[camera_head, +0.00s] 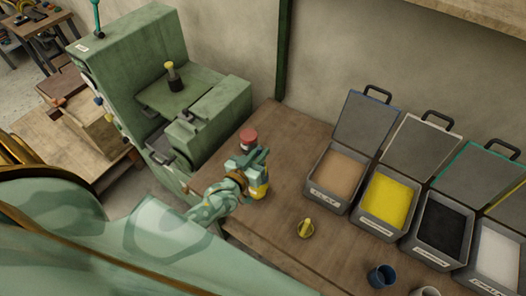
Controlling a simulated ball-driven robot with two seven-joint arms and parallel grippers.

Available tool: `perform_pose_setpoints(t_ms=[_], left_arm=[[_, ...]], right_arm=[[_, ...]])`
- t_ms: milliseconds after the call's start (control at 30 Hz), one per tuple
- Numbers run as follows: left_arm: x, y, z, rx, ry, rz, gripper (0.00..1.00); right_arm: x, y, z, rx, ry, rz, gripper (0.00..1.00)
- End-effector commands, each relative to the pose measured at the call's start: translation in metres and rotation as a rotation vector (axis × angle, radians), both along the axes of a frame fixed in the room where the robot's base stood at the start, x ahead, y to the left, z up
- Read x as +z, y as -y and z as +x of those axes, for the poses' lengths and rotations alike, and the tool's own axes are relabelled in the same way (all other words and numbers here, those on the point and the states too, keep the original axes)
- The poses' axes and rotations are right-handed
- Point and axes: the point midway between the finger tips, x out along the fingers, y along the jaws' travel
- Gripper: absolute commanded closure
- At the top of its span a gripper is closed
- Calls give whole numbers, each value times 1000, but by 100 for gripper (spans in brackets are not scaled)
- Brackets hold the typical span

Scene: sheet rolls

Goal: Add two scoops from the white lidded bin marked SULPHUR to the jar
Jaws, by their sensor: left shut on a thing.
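The bin with yellow powder (362,217) has an open lid (418,147) edged in white and leaning back; the writing on its front is too small to read. My left gripper (256,176) is over the left part of the table, well left of this bin. It is shut on a yellow thing (261,191), mostly hidden by the gripper. A red-topped container (248,136) shows just behind the gripper; I cannot tell whether the two are one object or which is the jar. A small yellow piece with a raised handle (306,228) lies on the table. My right gripper is out of view.
Open bins of tan (315,202), black (417,251) and white powder (479,283) flank the yellow one. A blue cup (382,276) and a pale cup (425,291) stand in front. A green machine (160,60) is at the left.

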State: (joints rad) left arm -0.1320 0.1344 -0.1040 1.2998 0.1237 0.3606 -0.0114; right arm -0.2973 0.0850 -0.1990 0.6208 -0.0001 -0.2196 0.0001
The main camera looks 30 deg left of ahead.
Motion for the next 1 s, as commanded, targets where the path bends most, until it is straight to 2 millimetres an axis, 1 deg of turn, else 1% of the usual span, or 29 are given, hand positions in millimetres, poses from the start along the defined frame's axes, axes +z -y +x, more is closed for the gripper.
perform_pose_setpoints(t_ms=[33, 100, 167, 267, 367, 400, 533, 700, 1000], left_arm=[[5, -8, 6, -1, -31, -40, 100], [2, -19, 13, -1, -91, -118, 100], [-1, -27, 20, -2, -140, -188, 100], [-14, -41, 29, -1, -217, -291, 100], [-27, -54, 38, -2, -292, -394, 100], [-31, -59, 43, -3, -321, -435, 100], [-42, -72, 51, -2, -399, -544, 100], [-54, -79, 57, -1, -467, -638, 100], [-67, -91, 66, 0, -550, -760, 100]], right_arm=[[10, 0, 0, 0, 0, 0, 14], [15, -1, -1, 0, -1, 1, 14], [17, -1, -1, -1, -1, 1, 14], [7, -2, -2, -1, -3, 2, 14], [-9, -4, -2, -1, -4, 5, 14], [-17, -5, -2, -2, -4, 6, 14], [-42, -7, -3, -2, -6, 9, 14], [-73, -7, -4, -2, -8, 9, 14], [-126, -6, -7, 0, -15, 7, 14]])
